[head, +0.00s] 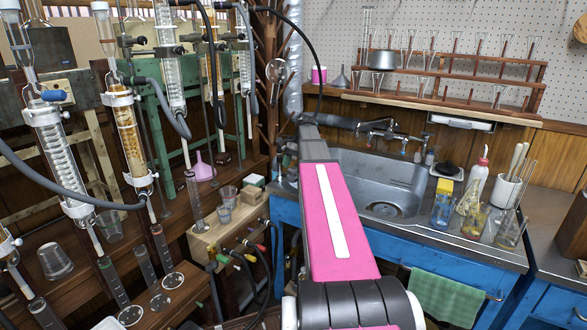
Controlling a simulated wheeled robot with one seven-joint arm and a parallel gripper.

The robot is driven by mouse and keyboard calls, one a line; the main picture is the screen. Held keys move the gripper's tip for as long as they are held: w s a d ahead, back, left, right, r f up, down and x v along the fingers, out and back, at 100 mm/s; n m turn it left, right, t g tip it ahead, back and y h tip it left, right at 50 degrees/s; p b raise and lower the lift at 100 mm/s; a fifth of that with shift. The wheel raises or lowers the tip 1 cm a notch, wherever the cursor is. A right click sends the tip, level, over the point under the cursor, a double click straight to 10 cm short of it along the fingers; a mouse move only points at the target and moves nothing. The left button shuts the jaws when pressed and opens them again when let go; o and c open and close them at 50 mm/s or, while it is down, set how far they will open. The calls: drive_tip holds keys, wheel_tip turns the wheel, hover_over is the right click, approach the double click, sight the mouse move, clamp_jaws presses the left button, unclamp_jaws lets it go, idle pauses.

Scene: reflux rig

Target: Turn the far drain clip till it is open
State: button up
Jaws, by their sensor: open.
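Glass columns with hoses stand at the left. They include a coiled condenser (58,150) and an amber-packed column (130,140), both in white clamps. Small coloured fittings, one green (237,262) and one red (260,247), sit on dark tubes at the front of a wooden block (215,238). I cannot tell which part is the far drain clip, or whether it is open or closed. My pink and grey arm reaches from the bottom middle toward the back wall.
A steel sink (385,185) with taps (385,133) lies right of my arm. Glass tubes (195,200) and beakers stand at left. A green towel (446,296) hangs in front.

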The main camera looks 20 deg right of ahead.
drive_tip(key=v, duration=1)
